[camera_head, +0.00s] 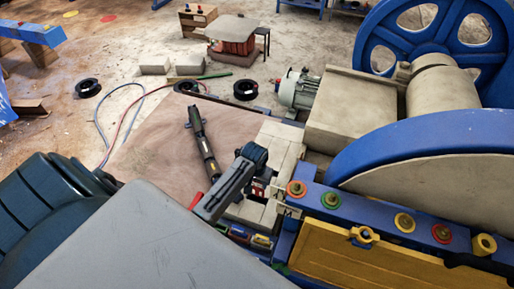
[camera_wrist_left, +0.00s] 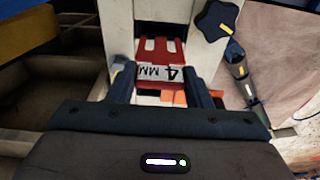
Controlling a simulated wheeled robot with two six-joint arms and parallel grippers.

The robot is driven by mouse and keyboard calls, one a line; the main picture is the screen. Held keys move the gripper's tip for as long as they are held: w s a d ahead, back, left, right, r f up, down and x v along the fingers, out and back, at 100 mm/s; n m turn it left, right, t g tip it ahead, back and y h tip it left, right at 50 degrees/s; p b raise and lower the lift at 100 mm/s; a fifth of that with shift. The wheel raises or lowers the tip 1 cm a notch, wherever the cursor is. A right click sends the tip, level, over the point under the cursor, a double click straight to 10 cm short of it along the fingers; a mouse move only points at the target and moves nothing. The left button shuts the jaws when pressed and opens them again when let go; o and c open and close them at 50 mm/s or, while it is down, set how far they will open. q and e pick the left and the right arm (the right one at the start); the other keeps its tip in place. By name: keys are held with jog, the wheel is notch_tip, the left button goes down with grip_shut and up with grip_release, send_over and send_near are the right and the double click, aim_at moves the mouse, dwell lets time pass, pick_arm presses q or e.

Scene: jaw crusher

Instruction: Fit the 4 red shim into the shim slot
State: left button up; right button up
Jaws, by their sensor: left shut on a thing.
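The red shim (camera_wrist_left: 172,60), marked "4 MM", is between the fingers of my left gripper (camera_wrist_left: 160,84) in the left wrist view. Its forked end points away from my gripper, towards a gap between two cream posts (camera_wrist_left: 196,40). A dark recess (camera_wrist_left: 162,27) shows in that gap beyond the prongs; I cannot tell whether the prongs are inside it. In the head view my left gripper (camera_head: 262,184) is beside the cream blocks (camera_head: 272,146), and its arm hides most of the shim. My right gripper is not in view.
A black torch-like tool (camera_head: 203,145) lies on the brown board (camera_head: 150,140), left of the blocks. A blue beam (camera_head: 330,203) with coloured round fittings and a yellow plate (camera_head: 360,262) are close on the right. Small coloured pieces (camera_head: 262,241) sit near my forearm.

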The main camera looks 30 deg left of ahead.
aim_at(257, 194)
pick_arm(q)
jog(key=shift+f+b, duration=0.3)
jog(key=shift+f, duration=0.65)
jog(key=shift+f, duration=0.25)
jog(key=shift+f+b, duration=0.4)
jog(key=shift+f, duration=0.25)
jog(key=shift+f+b, duration=0.7)
jog(key=shift+f, duration=0.8)
jog(key=shift+f+b, duration=0.65)
jog(key=shift+f, duration=0.6)
jog(key=shift+f, duration=0.25)
jog(key=o, duration=1.1)
